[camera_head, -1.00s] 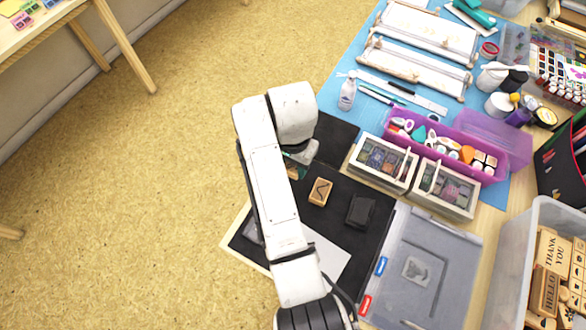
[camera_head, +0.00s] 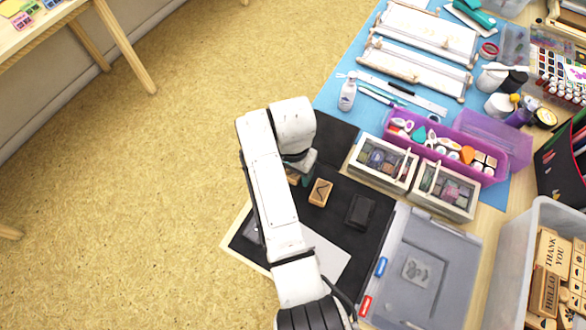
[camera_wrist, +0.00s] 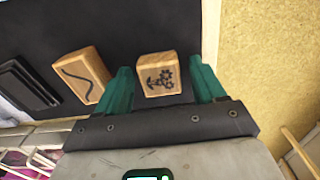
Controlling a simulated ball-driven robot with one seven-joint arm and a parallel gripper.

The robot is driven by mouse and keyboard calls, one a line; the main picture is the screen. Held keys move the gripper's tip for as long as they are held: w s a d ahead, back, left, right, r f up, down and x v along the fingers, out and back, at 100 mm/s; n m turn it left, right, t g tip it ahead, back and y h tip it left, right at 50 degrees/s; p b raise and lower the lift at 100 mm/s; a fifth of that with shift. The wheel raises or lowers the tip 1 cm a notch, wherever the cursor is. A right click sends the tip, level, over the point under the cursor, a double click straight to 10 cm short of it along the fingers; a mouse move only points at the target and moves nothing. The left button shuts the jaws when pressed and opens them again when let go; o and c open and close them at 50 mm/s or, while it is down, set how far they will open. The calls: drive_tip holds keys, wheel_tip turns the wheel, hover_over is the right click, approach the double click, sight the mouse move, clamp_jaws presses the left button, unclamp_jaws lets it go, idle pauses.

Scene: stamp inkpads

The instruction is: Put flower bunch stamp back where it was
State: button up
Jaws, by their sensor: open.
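The flower bunch stamp (camera_wrist: 158,76) is a small wooden block with a dark flower drawing on its face. In the wrist view it sits on the black mat between the two teal fingers of my gripper (camera_wrist: 160,70), with a gap on the right and a narrower one on the left. My gripper is open around it, not closed on it. In the head view, my arm hides most of this stamp, and my gripper (camera_head: 304,170) is low over the mat. A second wooden stamp with a curved line (camera_head: 320,192) lies to its right; it also shows in the wrist view (camera_wrist: 82,75).
A black inkpad (camera_head: 360,211) lies right of the stamps on the black mat (camera_head: 335,225). White paper (camera_head: 328,258), a grey lidded case (camera_head: 430,250), two glass-topped boxes (camera_head: 383,163) and a purple tray (camera_head: 455,138) are nearby. The table's left edge is close to the gripper.

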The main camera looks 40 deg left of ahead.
wheel_tip(320, 180, up, 12)
drive_tip(key=shift+r+p, duration=0.15)
drive_tip(key=shift+p, duration=0.3)
idle(0.4)
